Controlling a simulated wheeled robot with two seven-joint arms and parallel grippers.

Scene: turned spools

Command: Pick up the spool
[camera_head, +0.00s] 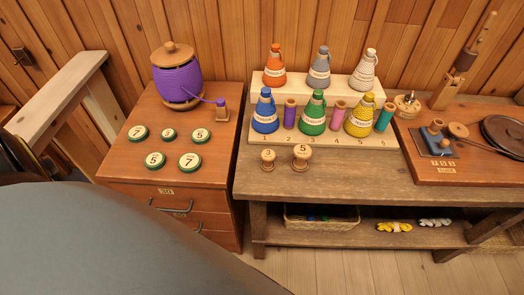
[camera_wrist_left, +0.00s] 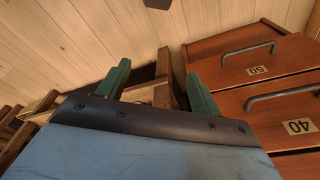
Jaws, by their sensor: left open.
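Several spools show in the head view. A large spool (camera_head: 177,80) wound with purple thread stands upright on the left cabinet, and its thread runs to a small wooden spool (camera_head: 221,109) beside it. Two small bare wooden spools, marked 3 (camera_head: 268,160) and 5 (camera_head: 302,157), stand upright at the bench's front. Purple (camera_head: 290,114), pink (camera_head: 338,115) and teal (camera_head: 384,118) spools stand among cones on a rack. My left gripper (camera_wrist_left: 158,86) is open and empty in the left wrist view, near drawer fronts and away from these spools. My right gripper is not in view.
Round numbered discs (camera_head: 171,134) lie on the cabinet top (camera_head: 215,150). Thread cones (camera_head: 313,112) fill the stepped rack (camera_head: 285,137). A wooden board (camera_head: 430,165) with tools is at right. A basket (camera_head: 320,218) and yarn (camera_head: 393,228) sit below. The bench front is mostly clear.

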